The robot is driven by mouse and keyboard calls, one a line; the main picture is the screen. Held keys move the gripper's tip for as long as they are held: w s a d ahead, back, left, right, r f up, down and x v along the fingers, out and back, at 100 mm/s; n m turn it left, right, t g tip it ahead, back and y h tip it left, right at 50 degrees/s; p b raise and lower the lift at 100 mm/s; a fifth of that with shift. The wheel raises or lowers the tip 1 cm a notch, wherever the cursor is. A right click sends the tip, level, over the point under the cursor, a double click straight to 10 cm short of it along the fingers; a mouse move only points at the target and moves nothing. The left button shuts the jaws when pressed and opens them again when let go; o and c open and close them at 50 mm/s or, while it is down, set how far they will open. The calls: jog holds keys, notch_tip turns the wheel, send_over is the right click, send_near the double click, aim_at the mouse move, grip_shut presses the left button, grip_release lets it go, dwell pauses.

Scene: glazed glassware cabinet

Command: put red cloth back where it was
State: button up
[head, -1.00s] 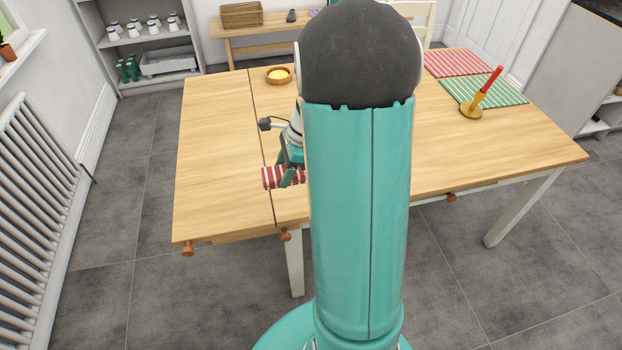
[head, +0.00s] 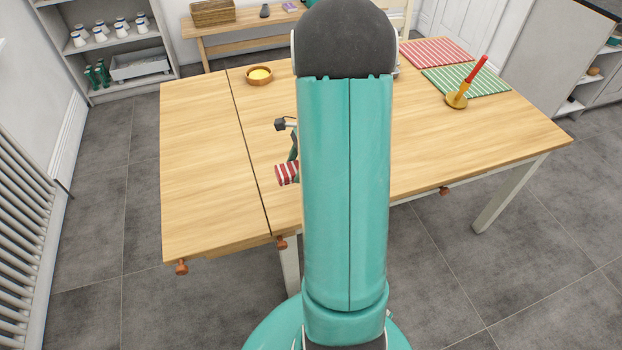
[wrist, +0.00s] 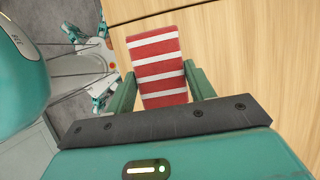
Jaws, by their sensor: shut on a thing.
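The red cloth (wrist: 157,67), striped red and white and folded into a small block, is between the two green fingers of my gripper (wrist: 158,88) in the wrist view. My gripper is shut on it. In the head view the cloth (head: 287,174) shows at the left side of my arm, over the wooden table (head: 205,160). My arm hides most of the gripper and part of the cloth there. I cannot tell whether the cloth touches the tabletop.
A wooden bowl with yellow contents (head: 259,75) stands at the table's far left. The table's left part is clear.

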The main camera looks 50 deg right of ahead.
jog(key=d+f, duration=0.1)
jog(key=f, duration=0.1)
jog(key=s+d+f, duration=0.1)
jog(key=d+f, duration=0.1)
jog(key=shift+s+d+f, duration=0.45)
jog(key=shift+d+f, duration=0.05)
jog(key=shift+f, duration=0.05)
jog(key=shift+d+f, duration=0.15)
jog(key=shift+f, duration=0.75)
jog(key=shift+d+f, duration=0.1)
jog(key=shift+f, duration=0.8)
jog(key=shift+f, duration=0.1)
jog(key=o, duration=0.9)
jog(key=shift+o, duration=0.2)
jog(key=v, duration=1.2)
